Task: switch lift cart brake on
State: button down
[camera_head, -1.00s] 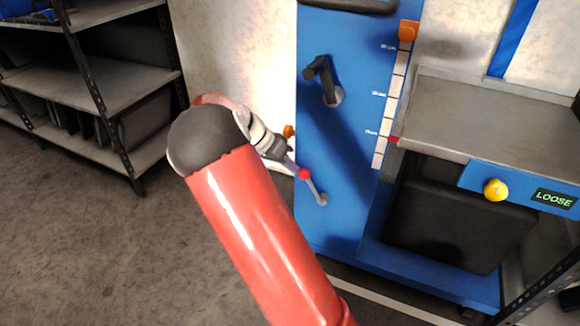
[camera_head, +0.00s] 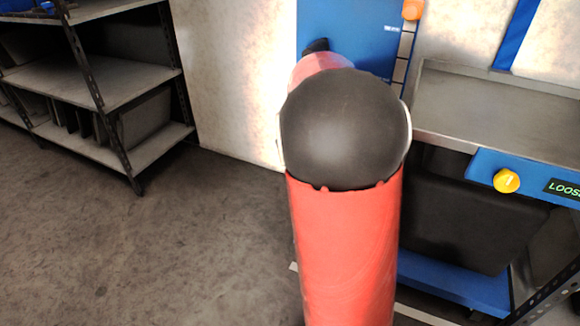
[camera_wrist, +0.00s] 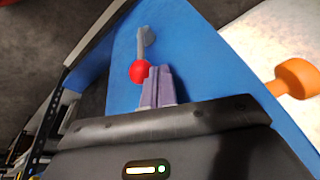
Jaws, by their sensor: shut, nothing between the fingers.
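The blue lift cart (camera_head: 345,22) stands at centre right with a grey steel top (camera_head: 480,105). Its front edge carries a yellow knob (camera_head: 506,181) beside a dark display (camera_head: 565,188) with green letters, "LOOS", cut off by the picture edge. In the wrist view, a grey lever (camera_wrist: 146,42) with a red ball (camera_wrist: 139,71) stands out against the blue panel (camera_wrist: 195,55). My gripper (camera_wrist: 158,72) is shut and empty, its tips right beside the red ball; I cannot tell whether they touch. My arm hides the gripper and lever in the head view.
An orange knob (camera_wrist: 296,78) sits at the right in the wrist view. An orange block (camera_head: 413,9) tops the height scale. A black box (camera_head: 465,215) is under the cart top. A metal shelf (camera_head: 110,75) stands left; the floor (camera_head: 180,240) between is clear.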

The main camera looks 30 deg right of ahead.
jog(key=s+d+f+t+y+b, duration=0.1)
jog(key=s+d+t+y+b, duration=0.1)
jog(key=s+d+t+b, duration=0.1)
jog(key=shift+s+d+b, duration=0.55)
jog(key=shift+s+b, duration=0.4)
jog(key=shift+s, duration=0.25)
jog(key=shift+s+d+m, duration=0.1)
jog(key=shift+s+m, duration=0.05)
jog(key=shift+m, duration=0.15)
jog(key=p+v, duration=0.2)
jog(key=v, duration=0.5)
jog(key=shift+r, duration=0.5)
